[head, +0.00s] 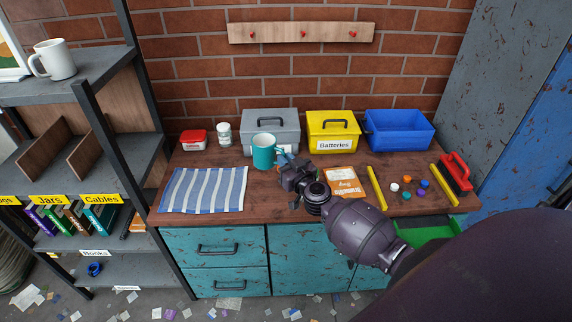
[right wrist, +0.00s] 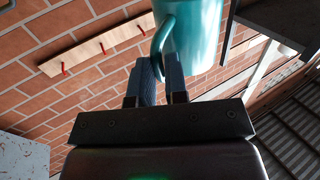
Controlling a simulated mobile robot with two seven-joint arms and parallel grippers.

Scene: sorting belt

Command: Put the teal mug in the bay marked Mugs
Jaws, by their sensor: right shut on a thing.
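The teal mug (head: 263,152) is upright at the back of the wooden worktop, in front of the grey toolbox. My right gripper (head: 281,158) is shut on its handle from the right. I cannot tell whether the mug's base touches the worktop. In the right wrist view the mug (right wrist: 203,35) shows beyond the fingers (right wrist: 160,82), its handle between them. A yellow label ending in "gs" (head: 8,200) is cut off at the left edge of the head view, on the shelf unit; most of its bay is out of view. My left gripper is not in view.
The shelf unit (head: 103,88) stands left, with dividers and bays labelled Jars and Cables. A white mug (head: 55,60) is on its top shelf. A striped cloth (head: 203,190), yellow Batteries box (head: 333,124), blue bin (head: 399,135) and red-handled brush (head: 457,172) occupy the worktop.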

